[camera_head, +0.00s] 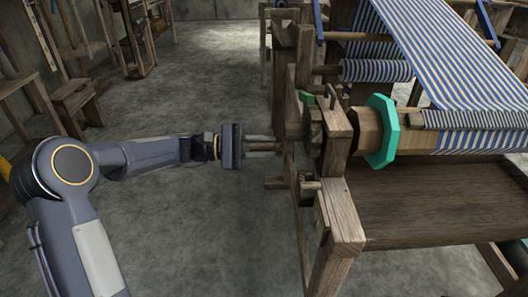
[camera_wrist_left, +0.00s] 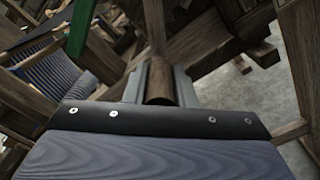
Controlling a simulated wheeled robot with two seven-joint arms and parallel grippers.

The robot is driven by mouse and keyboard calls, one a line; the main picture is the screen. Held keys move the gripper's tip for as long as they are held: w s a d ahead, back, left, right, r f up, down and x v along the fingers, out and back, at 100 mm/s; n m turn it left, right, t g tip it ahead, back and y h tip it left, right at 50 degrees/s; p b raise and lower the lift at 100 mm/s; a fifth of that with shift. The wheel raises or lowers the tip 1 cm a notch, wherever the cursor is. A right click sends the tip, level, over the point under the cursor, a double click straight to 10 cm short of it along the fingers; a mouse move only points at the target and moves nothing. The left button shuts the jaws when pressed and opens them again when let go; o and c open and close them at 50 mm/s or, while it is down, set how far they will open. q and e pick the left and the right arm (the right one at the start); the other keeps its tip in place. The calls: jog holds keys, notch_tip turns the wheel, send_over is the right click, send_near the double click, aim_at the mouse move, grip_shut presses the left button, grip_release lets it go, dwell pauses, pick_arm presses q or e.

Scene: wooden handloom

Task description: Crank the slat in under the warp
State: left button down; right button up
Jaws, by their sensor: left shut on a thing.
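My left gripper (camera_head: 264,146) comes in from the left and is shut on the wooden crank handle (camera_wrist_left: 157,88), a brown round bar between its two fingers in the left wrist view. The crank is at the left side of the loom frame (camera_head: 337,180). The wooden roller (camera_head: 366,128) carries a green eight-sided flange (camera_head: 383,131). A grey-brown slat (camera_head: 478,119) lies lengthwise along the roller, right of the flange. The blue and white striped warp (camera_head: 445,55) comes down to the slat, and stripes also show below it. My right gripper is not in view.
A brown board (camera_head: 440,200) spans the frame below the roller. A second striped roll (camera_head: 376,70) sits farther back. Wooden stools (camera_head: 85,105) and frames stand at the back left. The grey floor around my left arm is clear.

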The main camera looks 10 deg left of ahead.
pick_arm(q)
jog(key=w+a+r+m, duration=0.1)
jog(key=w+r+m, duration=0.3)
jog(key=r+m, duration=0.4)
jog(key=shift+m+b, duration=0.3)
jog(key=shift+m, duration=0.9)
jog(key=shift+w+r, duration=0.1)
jog(key=shift+r, duration=0.1)
dwell(0.6)
jog(key=c, duration=1.3)
grip_release()
jog(key=shift+o, duration=0.5)
jog(key=shift+f, duration=0.1)
jog(key=s+a+p, duration=0.1)
jog(key=a+p, duration=0.1)
jog(key=a, duration=0.5)
jog(key=shift+s+a, duration=0.35)
jog(key=shift+s, duration=0.05)
